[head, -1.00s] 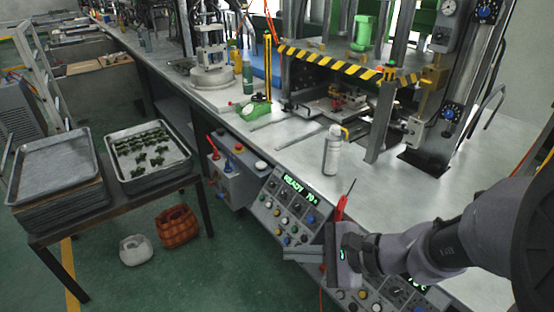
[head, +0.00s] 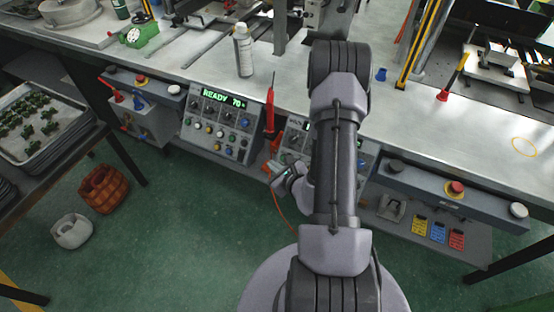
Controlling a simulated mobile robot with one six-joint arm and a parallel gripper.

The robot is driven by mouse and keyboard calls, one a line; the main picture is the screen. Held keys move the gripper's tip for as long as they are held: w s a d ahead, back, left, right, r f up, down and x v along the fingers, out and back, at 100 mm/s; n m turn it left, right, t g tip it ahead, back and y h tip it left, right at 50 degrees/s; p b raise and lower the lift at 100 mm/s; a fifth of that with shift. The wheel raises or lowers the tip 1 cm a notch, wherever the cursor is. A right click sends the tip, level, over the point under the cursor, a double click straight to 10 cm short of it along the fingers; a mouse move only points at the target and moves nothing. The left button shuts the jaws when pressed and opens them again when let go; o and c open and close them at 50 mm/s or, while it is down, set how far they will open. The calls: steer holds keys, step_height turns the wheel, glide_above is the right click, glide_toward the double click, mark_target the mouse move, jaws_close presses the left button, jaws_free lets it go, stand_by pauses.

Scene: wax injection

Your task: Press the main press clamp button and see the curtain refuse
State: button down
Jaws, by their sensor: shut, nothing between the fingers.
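A control panel (head: 207,124) with a green READY 70 display and several coloured buttons and knobs is on the bench front, left of centre. A second panel (head: 297,134) is right of it, mostly hidden behind my arm. I cannot tell which button is the main press clamp button. My gripper (head: 275,171) is small in view, low in front of the gap between the panels. It is shut and empty, and I see no contact with a button. A yellow-and-black post (head: 424,42) stands on the bench at right; I cannot tell whether it is part of the curtain.
A spray can (head: 243,52) and a red pointed tool (head: 269,108) are near the bench edge. A front box with a red button (head: 455,188) is at right. A tray (head: 75,126) of green pieces and an orange basket (head: 105,188) are at left. Green floor is open in front.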

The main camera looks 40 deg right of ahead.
mark_target(282, 161)
steer(key=shift+w+d+f+b, duration=0.45)
steer(key=shift+d+f+b, duration=0.1)
steer(key=shift+d+f, duration=0.45)
steer(key=shift+w+d+f+b, duration=0.5)
steer(key=shift+d+f, duration=0.35)
steer(key=shift+d, duration=0.2)
steer(key=shift+w+d+f+b, duration=0.4)
steer(key=shift+d+f+b, duration=0.2)
steer(key=shift+d+f, duration=0.4)
steer(key=shift+d, duration=0.1)
steer(key=shift+w+d+f, duration=0.1)
steer(key=shift+d+f, duration=0.1)
steer(key=shift+d, duration=0.05)
steer(key=shift+w+d+f+b, duration=0.1)
steer(key=shift+d+f+b, duration=0.2)
steer(key=shift+b, duration=0.2)
stand_by(0.3)
steer(key=shift+r, duration=0.1)
steer(key=shift+s+a+r+p, duration=0.3)
steer(key=shift+a+r, duration=0.2)
steer(key=shift+a, duration=0.1)
steer(key=shift+s+a+r+p, duration=0.35)
steer(key=shift+a+r+p, duration=0.1)
steer(key=shift+a+r, duration=0.4)
steer(key=shift+s+a+r+p, duration=0.3)
steer(key=shift+a+r+p, duration=0.15)
steer(key=shift+a+r, duration=0.4)
